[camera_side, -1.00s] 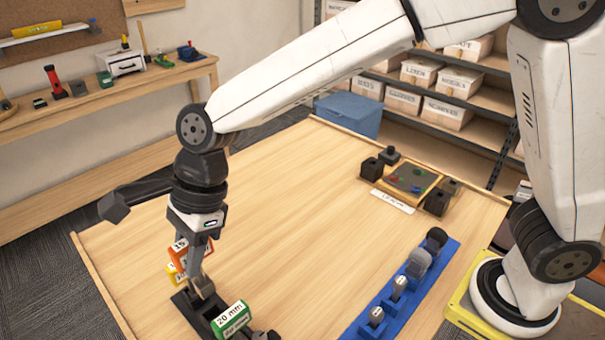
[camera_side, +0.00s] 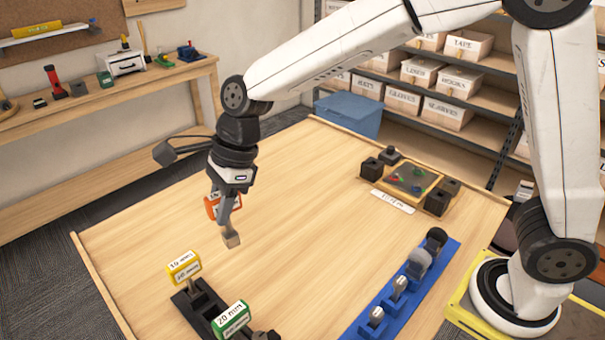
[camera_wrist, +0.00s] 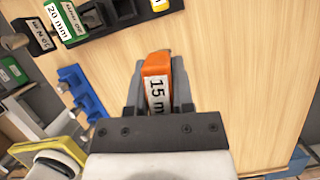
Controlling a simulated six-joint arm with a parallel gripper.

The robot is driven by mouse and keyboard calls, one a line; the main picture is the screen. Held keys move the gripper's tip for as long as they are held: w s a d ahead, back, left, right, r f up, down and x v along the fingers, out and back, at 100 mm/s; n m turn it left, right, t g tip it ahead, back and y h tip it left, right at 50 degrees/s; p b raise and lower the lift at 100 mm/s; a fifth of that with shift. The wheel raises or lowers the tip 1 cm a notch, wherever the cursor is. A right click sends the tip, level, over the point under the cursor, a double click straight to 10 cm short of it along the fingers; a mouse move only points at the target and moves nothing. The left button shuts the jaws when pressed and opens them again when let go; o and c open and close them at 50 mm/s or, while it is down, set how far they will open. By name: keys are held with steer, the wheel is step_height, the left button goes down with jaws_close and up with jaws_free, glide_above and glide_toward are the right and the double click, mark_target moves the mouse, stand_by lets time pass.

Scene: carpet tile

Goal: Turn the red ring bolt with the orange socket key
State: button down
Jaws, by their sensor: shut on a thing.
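My gripper (camera_side: 226,200) is shut on the orange socket key (camera_side: 211,207). The key hangs below the jaws, with its squared socket end (camera_side: 231,239) pointing down over bare table. In the wrist view the orange handle (camera_wrist: 156,68) sits between the jaws and shows a label starting "15 m". The bolt board (camera_side: 437,180) lies flat towards the back right of the table, well apart from the key. It carries small red, green and blue marks. They are too small to tell which one is the red ring bolt.
The black key rack (camera_side: 194,305) at the front holds a yellow key (camera_side: 184,267), a green key (camera_side: 231,319) and a black one. A blue rack (camera_side: 408,300) with several upright tools stands at front right. Dark blocks (camera_side: 372,168) flank the board. The middle table is clear.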

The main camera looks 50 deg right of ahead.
steer(key=w+d+m+t, duration=0.1)
steer(key=w+d+m, duration=0.15)
steer(key=d, duration=0.95)
steer(key=w+d+m+t, duration=0.1)
steer(key=d+m, duration=0.2)
steer(key=d, duration=1)
steer(key=s+d+m+h, duration=0.1)
steer(key=s+d, duration=0.3)
steer(key=d, duration=0.6)
steer(key=s+d+f+m+t+h, duration=0.1)
steer(key=s+d+m, duration=0.2)
steer(key=d, duration=0.8)
steer(key=shift+s+f, duration=0.2)
steer(key=shift+s, duration=0.95)
steer(key=shift+m, duration=0.25)
steer(key=shift+f, duration=0.25)
